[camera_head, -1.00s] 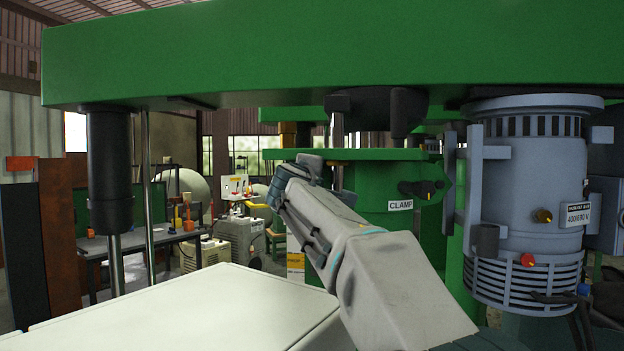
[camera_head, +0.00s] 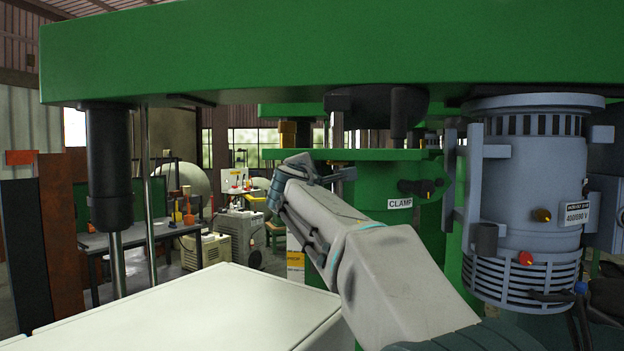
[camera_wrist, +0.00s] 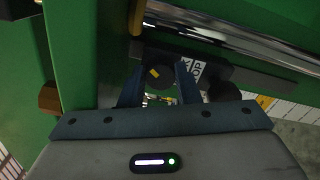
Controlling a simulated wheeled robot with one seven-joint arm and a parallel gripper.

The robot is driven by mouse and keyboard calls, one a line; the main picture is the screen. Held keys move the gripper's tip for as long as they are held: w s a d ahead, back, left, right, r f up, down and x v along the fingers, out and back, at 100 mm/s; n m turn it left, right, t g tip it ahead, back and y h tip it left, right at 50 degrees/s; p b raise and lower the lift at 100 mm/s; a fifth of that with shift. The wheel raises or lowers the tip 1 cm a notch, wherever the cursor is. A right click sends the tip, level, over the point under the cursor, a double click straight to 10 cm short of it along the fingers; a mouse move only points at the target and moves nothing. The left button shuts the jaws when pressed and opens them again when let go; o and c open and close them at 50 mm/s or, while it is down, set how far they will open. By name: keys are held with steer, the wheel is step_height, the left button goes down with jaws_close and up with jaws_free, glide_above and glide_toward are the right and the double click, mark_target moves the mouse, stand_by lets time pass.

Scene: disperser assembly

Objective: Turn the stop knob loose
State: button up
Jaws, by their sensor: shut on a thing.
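The stop knob (camera_wrist: 157,74) is dark and round with a yellow mark, and shows between my fingertips in the wrist view. A white label (camera_wrist: 198,74), partly hidden by the right finger, reads "OP" at its end. My gripper (camera_wrist: 160,80) has its two dark fingers on either side of the knob and is shut on it. In the head view my arm reaches toward the green machine (camera_head: 380,180), and the gripper and stop knob are hidden there.
A black clamp knob (camera_head: 418,188) sits above a "CLAMP" label (camera_head: 400,203). A grey motor housing (camera_head: 535,185) stands right of my arm. A green beam (camera_head: 330,55) spans above. A shiny metal rod (camera_wrist: 235,42) passes near my gripper.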

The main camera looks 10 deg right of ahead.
steer(key=shift+r, duration=0.1)
steer(key=o, duration=1)
steer(key=shift+c, duration=0.2)
